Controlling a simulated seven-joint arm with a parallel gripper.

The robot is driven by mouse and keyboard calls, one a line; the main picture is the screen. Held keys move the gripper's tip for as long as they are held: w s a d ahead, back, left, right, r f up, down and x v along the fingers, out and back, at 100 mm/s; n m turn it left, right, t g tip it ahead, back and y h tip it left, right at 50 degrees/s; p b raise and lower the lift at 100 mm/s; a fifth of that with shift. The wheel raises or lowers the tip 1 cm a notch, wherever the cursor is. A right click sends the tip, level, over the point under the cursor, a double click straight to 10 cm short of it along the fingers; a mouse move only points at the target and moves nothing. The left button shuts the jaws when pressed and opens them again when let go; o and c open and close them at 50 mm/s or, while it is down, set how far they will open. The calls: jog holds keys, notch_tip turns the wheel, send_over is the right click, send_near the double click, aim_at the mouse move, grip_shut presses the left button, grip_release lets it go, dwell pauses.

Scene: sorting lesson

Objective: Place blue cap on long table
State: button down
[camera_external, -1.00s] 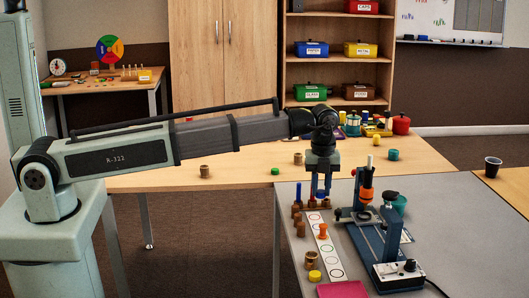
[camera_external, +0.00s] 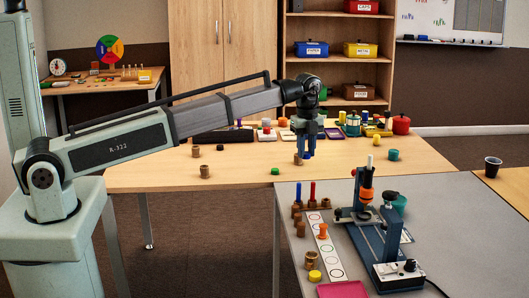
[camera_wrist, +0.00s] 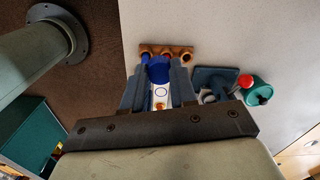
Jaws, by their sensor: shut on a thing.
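The blue cap (camera_wrist: 158,70) is held between the fingers of my gripper (camera_wrist: 160,88) in the wrist view, which looks down from above the grey table. In the external view my gripper (camera_external: 308,150) is raised in the air, with the blue cap small and hard to make out at its fingertips. The long wooden table (camera_external: 150,178) lies behind the grey table, with several objects on it and bare wood at its front left.
On the grey table (camera_external: 450,215) stand a blue peg (camera_external: 298,191), a red peg (camera_external: 312,191), a ringed card strip (camera_external: 329,252) and a blue press stand (camera_external: 378,230). The long table carries a brown cup (camera_external: 205,171), a green cap (camera_external: 275,171) and a red pot (camera_external: 401,124).

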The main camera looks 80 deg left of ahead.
jog(key=s+a+n, duration=0.3)
jog(key=s+a, duration=0.1)
jog(key=a, duration=0.7)
jog(key=s+a+n, duration=0.2)
jog(key=s+a, duration=0.1)
jog(key=a, duration=0.8)
jog(key=n, duration=0.5)
send_over(240, 158)
notch_tip(240, 158, down, 4)
jog(key=shift+w+a+f, duration=0.1)
jog(key=shift+a+f, duration=0.05)
jog(key=shift+f, duration=5.35)
jog(key=shift+f, duration=0.1)
jog(key=c, duration=0.9)
grip_release()
notch_tip(240, 158, up, 12)
